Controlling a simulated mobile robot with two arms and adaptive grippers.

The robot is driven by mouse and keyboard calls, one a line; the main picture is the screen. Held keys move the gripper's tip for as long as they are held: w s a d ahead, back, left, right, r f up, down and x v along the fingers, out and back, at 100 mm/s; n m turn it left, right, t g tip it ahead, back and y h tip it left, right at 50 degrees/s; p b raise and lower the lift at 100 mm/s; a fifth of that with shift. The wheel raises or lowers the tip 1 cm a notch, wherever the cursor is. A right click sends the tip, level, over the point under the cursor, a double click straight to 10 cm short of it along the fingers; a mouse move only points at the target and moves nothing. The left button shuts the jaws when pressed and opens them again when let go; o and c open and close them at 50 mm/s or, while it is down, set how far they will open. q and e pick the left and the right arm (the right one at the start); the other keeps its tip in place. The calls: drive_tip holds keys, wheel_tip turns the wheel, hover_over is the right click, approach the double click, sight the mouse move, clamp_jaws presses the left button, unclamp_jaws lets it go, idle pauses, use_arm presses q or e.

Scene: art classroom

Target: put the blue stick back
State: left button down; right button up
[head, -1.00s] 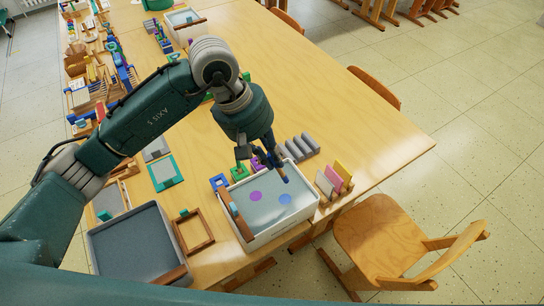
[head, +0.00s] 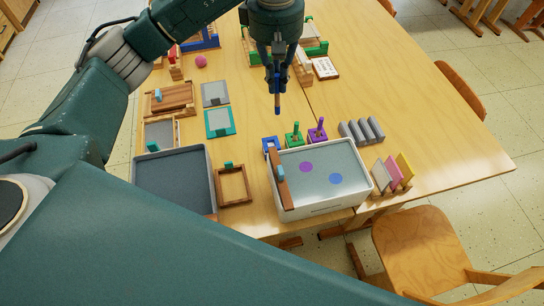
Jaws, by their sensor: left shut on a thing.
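My right gripper is out of view.
Grey cylinders (head: 362,131) lie right of the purple block. Coloured cards (head: 393,172) stand in a wooden rack right of the tray. A dark grey tray (head: 174,180) and a wooden frame (head: 233,185) lie left. The right part of the table (head: 440,135) is clear.

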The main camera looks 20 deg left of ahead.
use_arm(q)
wheel_tip(320, 180, down, 19)
drive_tip(key=a+p, duration=0.1)
drive_tip(key=p, duration=0.2)
drive_tip(key=shift+a+f, duration=0.2)
drive_tip(key=shift+a, duration=0.1)
drive_tip(key=shift+f, duration=0.15)
drive_tip(key=c, duration=1.8)
unclamp_jaws()
drive_tip(key=shift+w, duration=0.1)
drive_tip(key=shift+c, duration=0.2)
